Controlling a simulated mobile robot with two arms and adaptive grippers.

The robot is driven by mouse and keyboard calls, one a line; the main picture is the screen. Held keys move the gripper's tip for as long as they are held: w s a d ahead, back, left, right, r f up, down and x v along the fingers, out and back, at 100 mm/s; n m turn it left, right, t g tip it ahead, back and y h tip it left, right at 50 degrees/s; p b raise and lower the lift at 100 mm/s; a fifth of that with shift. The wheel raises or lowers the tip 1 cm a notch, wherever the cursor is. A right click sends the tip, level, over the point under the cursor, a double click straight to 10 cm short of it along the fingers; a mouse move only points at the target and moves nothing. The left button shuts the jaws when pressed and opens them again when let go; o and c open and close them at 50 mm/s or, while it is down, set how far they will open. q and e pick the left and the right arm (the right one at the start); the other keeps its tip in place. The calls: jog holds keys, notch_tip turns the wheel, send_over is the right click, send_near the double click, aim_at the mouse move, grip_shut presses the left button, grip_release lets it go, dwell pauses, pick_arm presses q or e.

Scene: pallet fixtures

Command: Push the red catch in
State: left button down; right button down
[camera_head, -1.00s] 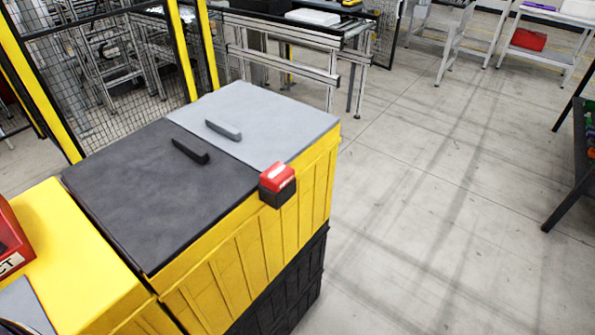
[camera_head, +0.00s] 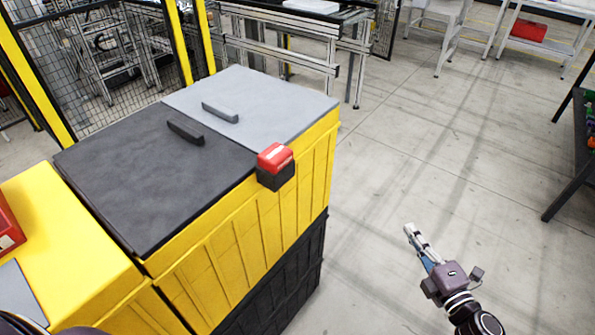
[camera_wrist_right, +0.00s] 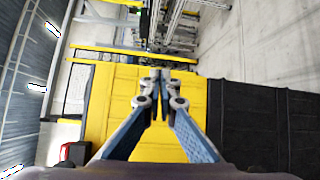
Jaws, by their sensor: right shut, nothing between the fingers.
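The red catch (camera_head: 275,157) sits on a black block at the top front edge of the yellow crate (camera_head: 240,225), where the black lid (camera_head: 140,185) and the grey lid (camera_head: 265,110) meet. My right gripper (camera_head: 411,231) is over the floor to the right of the crate, apart from the catch and lower in the picture. It is shut and empty. In the right wrist view my right gripper (camera_wrist_right: 160,75) points toward the yellow crate side, and a small red part (camera_wrist_right: 76,152) shows at lower left. My left gripper is not in view.
A second yellow box (camera_head: 65,245) with a red item adjoins at left. A black crate (camera_head: 285,275) is beneath. The floor (camera_head: 420,170) right of the crate is clear. A dark table (camera_head: 575,180) stands far right.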

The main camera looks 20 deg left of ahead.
jog(key=s+a+r+n+g+y, duration=0.2)
jog(key=a+r+n+y, duration=0.15)
jog(key=r+n, duration=0.35)
jog(key=s+a+r+n+g+y, duration=0.1)
jog(key=s+a+r+n+y, duration=0.15)
jog(key=a+r+n, duration=0.4)
jog(key=s+a+r+n+g+y+b, duration=0.1)
jog(key=s+a+r+n+g, duration=0.3)
jog(key=s+r+n, duration=0.5)
jog(key=shift+s+r+n+g+y+b, duration=0.2)
jog(key=shift+n+g+y+b, duration=0.15)
jog(key=shift+n+g, duration=0.55)
jog(key=shift+a, duration=0.15)
jog(key=p, duration=0.6)
send_near(285, 161)
jog(key=x, duration=0.6)
jog(key=shift+a+r, duration=0.1)
jog(key=shift+a, duration=0.1)
jog(key=shift+w+a, duration=0.15)
jog(key=shift+a, duration=0.2)
